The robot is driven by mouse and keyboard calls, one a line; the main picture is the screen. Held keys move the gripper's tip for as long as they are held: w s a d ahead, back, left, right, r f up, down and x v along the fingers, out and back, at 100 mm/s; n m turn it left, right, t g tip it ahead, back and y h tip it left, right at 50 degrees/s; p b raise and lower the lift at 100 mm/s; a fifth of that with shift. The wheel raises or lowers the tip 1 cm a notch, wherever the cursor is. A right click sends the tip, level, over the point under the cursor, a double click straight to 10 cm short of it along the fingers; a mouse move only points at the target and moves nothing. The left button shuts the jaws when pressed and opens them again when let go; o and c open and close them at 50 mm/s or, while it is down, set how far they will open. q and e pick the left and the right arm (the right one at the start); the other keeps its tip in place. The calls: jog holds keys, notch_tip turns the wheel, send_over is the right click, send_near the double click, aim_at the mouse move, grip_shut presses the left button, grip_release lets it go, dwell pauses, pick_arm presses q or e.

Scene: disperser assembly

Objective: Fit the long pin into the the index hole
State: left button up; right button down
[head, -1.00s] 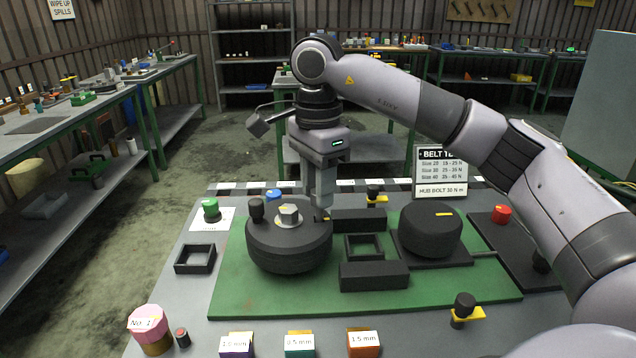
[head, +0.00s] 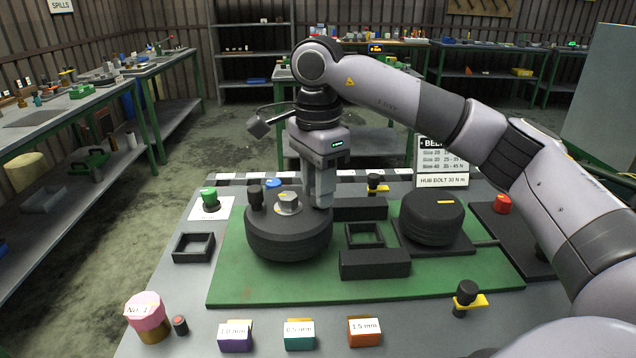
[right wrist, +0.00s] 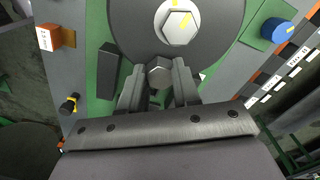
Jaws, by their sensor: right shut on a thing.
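My right gripper (head: 320,203) points down over the right rim of the large black disc (head: 288,243). In the right wrist view its fingers (right wrist: 159,82) are shut on a dark grey six-sided head (right wrist: 159,70), which I take to be the long pin. Its shaft is hidden, so I cannot tell how deep it sits. The index hole is not visible. A light hex bolt (head: 288,202) stands at the disc's centre and also shows in the wrist view (right wrist: 178,24). A black knob (head: 256,197) stands at the disc's left rim. My left gripper is not in view.
Right of the disc on the green mat (head: 240,291) are black blocks (head: 375,264), a square frame (head: 364,236) and a smaller black drum (head: 431,217). Black knobs with yellow tabs (head: 466,297) stand nearby. Labelled boxes (head: 299,335) line the front.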

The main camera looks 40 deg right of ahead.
jog(key=shift+f, duration=0.25)
jog(key=c, duration=0.7)
grip_release()
jog(key=shift+c, duration=0.2)
notch_tip(320, 180, up, 7)
jog(key=shift+r+p, duration=0.1)
jog(key=shift+p, duration=0.2)
jog(key=shift+s, duration=0.1)
